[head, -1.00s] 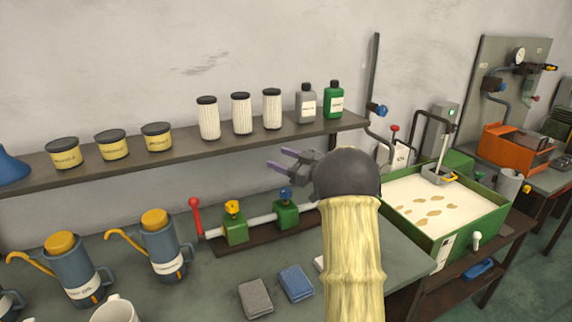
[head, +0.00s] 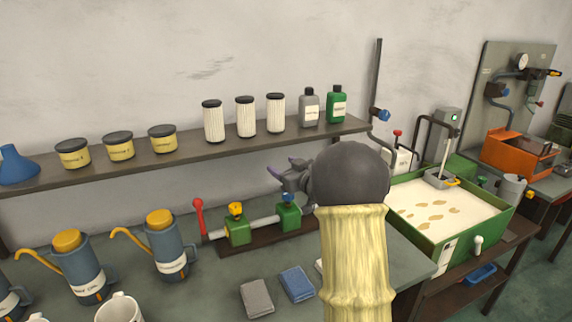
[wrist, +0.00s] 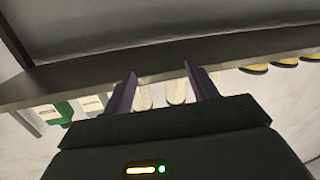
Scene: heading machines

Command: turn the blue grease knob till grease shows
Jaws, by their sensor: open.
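A blue knob (head: 288,197) sits on top of a green block (head: 289,217) on a pale pipe, on the bench below the shelf. A yellow knob (head: 236,208) tops a second green block to its left, and a red lever (head: 198,218) stands at the pipe's left end. I see no grease at the blue knob. My gripper (head: 281,167) is open and empty, above and behind the blue knob in the picture, apart from it. Its purple fingers partly show past my dark wrist. In the wrist view my open fingers (wrist: 163,85) face the shelf; no knob shows there.
A long shelf (head: 180,165) with tins, white filters and bottles runs along the wall near my gripper. Other blue knobs are on a wall pipe (head: 383,115) and a back panel (head: 495,85). Blue jugs (head: 77,265) and folded cloths (head: 296,284) stand on the bench.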

